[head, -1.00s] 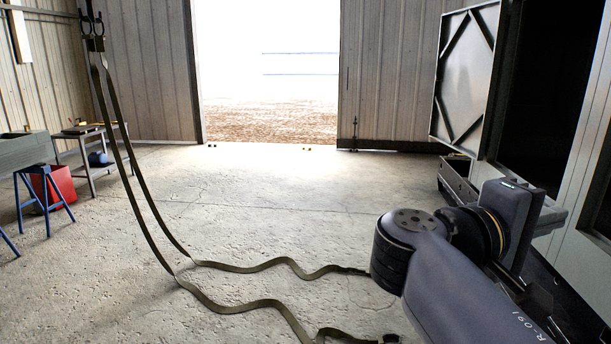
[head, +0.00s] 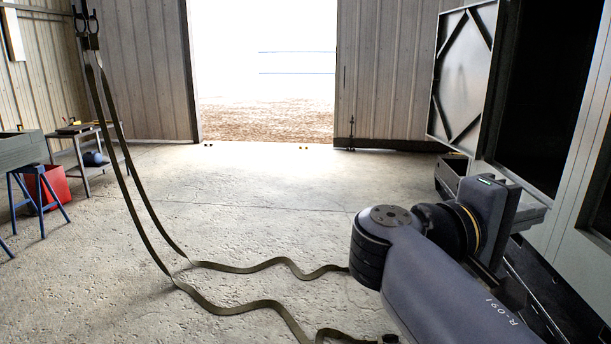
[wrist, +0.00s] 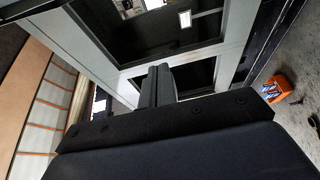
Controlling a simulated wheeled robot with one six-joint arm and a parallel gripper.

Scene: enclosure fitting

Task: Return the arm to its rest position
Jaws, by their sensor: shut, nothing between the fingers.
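My arm, marked R-091, is folded at the lower right of the head view, in front of the enclosure. My gripper (wrist: 157,86) shows in the wrist view with its two dark fingers together and nothing between them. The fingers point toward the grey enclosure frame (wrist: 229,52) with its dark openings. I cannot tell from the wrist view how far the fingertips are from the frame. In the head view the fingers are not clearly seen.
The grey enclosure (head: 570,150) stands at the right, its braced door (head: 462,75) swung open. Long straps (head: 128,190) hang at the left and trail across the floor. A red bin (head: 47,187) and workbench (head: 88,135) stand left.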

